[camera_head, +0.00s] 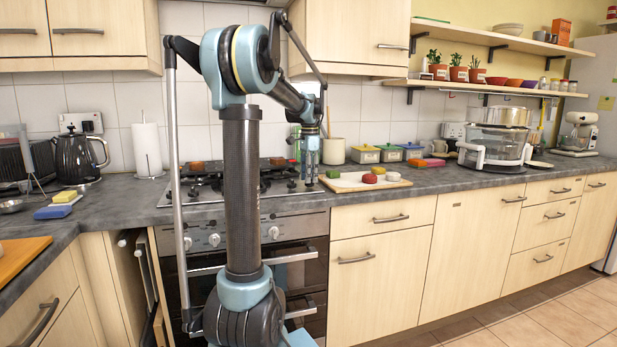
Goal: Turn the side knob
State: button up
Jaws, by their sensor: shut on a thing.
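My gripper (309,182) points straight down at the right side of the gas hob (208,193). Its fingertips are at the height of the hob's top, near its right edge. They are shut on a small side knob, which the fingers mostly hide. Another small dark knob (291,184) shows just left of the fingertips. The knob's turned angle cannot be made out at this size.
A cutting board (345,184) with colored pieces lies close to the right of my gripper. A beige crock (333,151) and several lidded pots stand behind it. The oven front has knobs (274,232). A black kettle (76,158) stands far left.

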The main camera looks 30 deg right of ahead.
jog(key=shift+d+m, duration=0.1)
jog(key=shift+m, duration=0.3)
jog(key=o, duration=1.1)
jog(key=shift+d, duration=0.1)
jog(key=shift+r, duration=0.1)
notch_tip(320, 180, up, 12)
jog(key=shift+f, duration=0.15)
